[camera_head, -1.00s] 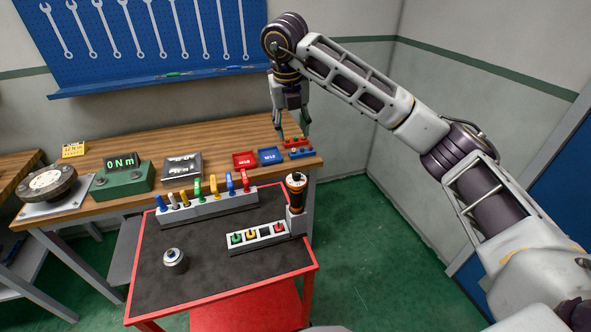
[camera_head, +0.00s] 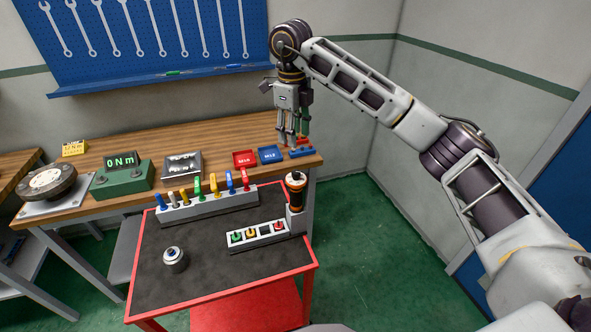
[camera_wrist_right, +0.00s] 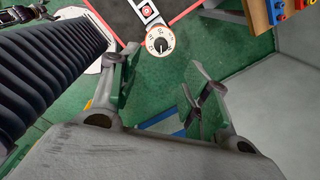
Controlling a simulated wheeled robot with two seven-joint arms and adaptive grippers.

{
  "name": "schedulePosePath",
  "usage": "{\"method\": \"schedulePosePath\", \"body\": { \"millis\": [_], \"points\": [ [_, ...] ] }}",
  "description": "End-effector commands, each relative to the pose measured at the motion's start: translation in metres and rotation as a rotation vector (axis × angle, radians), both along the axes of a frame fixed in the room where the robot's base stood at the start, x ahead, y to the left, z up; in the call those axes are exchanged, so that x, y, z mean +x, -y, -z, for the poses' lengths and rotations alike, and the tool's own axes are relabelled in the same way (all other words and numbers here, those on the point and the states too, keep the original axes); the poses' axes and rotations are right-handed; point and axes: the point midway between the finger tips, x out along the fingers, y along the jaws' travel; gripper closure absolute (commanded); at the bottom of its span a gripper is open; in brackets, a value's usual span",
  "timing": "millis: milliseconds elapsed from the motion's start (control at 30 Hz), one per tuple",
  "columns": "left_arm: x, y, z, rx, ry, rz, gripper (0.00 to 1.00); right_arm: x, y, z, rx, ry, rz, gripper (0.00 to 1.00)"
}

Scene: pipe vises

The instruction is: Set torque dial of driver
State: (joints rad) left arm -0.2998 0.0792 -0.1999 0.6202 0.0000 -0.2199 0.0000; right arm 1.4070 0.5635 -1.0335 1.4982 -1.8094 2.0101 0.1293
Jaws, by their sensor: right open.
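The driver (camera_head: 296,190) is black with orange bands and stands upright at the right end of the cart, in a light grey holder (camera_head: 296,220). In the right wrist view its round white dial (camera_wrist_right: 161,42) faces the camera, with a dark pointer and marks too small to read. My right gripper (camera_head: 293,141) points down beyond the driver, in front of the bench's right end in the picture. Its fingers stand apart and empty in the wrist view (camera_wrist_right: 163,85), with the dial beyond them and apart from them.
The red-edged cart (camera_head: 200,280) holds a socket rack (camera_head: 260,236), a row of coloured tools (camera_head: 205,208) and a small round knob (camera_head: 174,258). On the bench are a 0 Nm display (camera_head: 122,172), trays (camera_head: 268,154) and a red and blue block (camera_head: 302,151).

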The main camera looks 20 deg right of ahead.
Motion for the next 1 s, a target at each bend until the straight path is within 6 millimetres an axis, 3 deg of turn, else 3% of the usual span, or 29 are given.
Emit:
{"method": "schedulePosePath", "body": {
  "millis": [567, 1000],
  "points": [
    [0.000, 0.000, -0.002, 0.000, -0.001, 0.000, 0.18, 0.001, 0.001, 0.010, -0.001, -0.001, 0.003, 0.53],
    [-0.001, -0.001, -0.010, 0.001, -0.001, 0.000, 0.18, 0.001, 0.002, 0.054, 0.000, -0.001, 0.002, 0.53]
  ]
}}
